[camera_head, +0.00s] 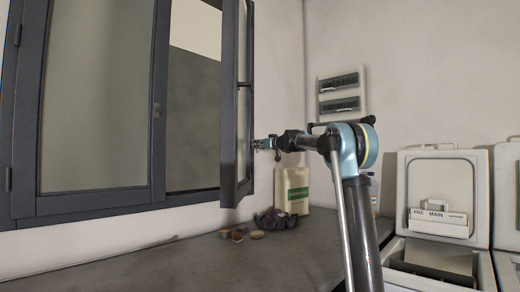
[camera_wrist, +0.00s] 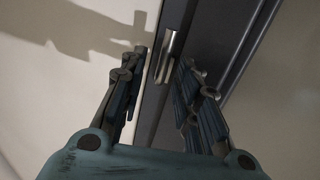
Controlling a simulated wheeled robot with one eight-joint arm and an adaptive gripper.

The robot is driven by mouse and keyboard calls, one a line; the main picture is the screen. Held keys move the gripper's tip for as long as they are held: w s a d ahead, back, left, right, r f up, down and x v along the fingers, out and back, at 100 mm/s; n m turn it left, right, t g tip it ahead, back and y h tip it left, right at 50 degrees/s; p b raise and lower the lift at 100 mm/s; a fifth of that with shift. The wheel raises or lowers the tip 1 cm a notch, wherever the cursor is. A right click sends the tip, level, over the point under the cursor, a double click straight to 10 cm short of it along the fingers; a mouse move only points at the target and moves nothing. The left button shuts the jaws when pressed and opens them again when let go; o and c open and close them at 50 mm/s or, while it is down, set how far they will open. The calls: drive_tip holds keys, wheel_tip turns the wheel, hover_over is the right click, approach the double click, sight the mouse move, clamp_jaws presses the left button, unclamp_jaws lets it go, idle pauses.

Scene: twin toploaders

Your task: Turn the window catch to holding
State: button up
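The window has a closed left sash (camera_head: 100,95) and a right sash (camera_head: 229,110) that stands swung open into the room, seen nearly edge-on. My gripper (camera_head: 257,144) is at the room-side edge of the open sash, at its lower half. In the wrist view, a short silver metal handle, which looks like the window catch (camera_wrist: 169,57), lies along the dark sash frame (camera_wrist: 205,45). My gripper (camera_wrist: 163,62) is open, with one finger on each side of the handle. I cannot tell whether either finger touches it. The catch is not clear in the head view.
A dark worktop (camera_head: 200,262) runs below the window. On it are a cream container with a green label (camera_head: 292,190), dark lumpy items (camera_head: 274,219) and small brown pieces (camera_head: 238,234). White toploaders (camera_head: 440,205) stand at right. A wall panel (camera_head: 341,94) hangs behind my arm.

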clamp_jaws()
drive_tip(key=shift+m, duration=0.4)
drive_tip(key=m+g, duration=0.1)
drive_tip(key=m, duration=0.4)
drive_tip(key=r+m+g, duration=0.1)
drive_tip(key=m, duration=0.4)
drive_tip(key=m+g, duration=0.1)
drive_tip(key=m, duration=0.3)
drive_tip(key=shift+s+r+m+g, duration=0.2)
drive_tip(key=shift+r+m+g, duration=0.1)
drive_tip(key=shift+m, duration=0.1)
drive_tip(key=shift+y, duration=0.3)
drive_tip(key=shift+a, duration=0.1)
unclamp_jaws()
drive_tip(key=shift+f, duration=0.15)
